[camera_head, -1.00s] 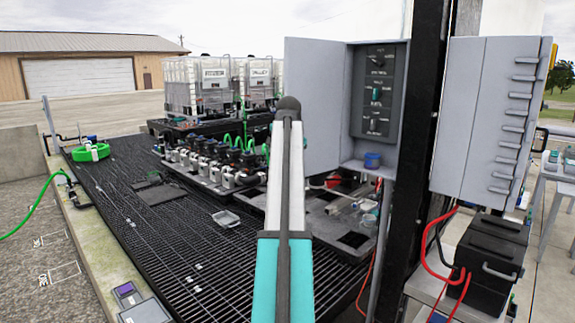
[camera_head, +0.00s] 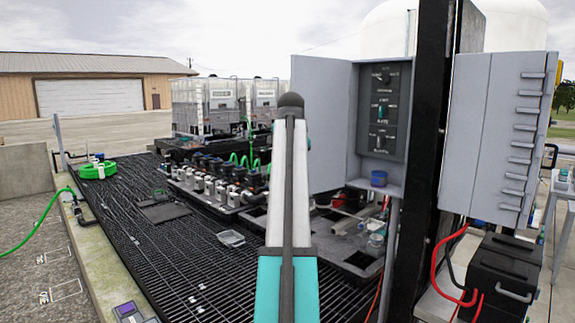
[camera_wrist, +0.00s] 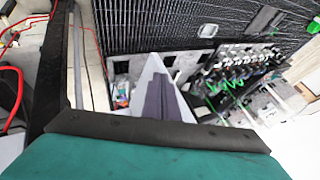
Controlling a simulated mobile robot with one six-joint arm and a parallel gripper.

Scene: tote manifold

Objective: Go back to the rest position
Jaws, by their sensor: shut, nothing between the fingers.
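My arm stands upright and straight in the middle of the head view, teal below and pale above with a dark rounded top. My gripper does not show apart from it there. In the wrist view my gripper (camera_wrist: 168,100) shows as dark fingers pressed together beyond a teal and black part of my arm. The fingers are shut and empty, above the deck area, and touch nothing that I can make out.
An open grey control cabinet (camera_head: 325,125) and a black post (camera_head: 425,150) stand close to the right of my arm. A black grated deck (camera_head: 150,235) bears a row of valves (camera_head: 205,180) and white caged totes (camera_head: 205,105). A black box with red cables (camera_head: 497,275) sits at lower right.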

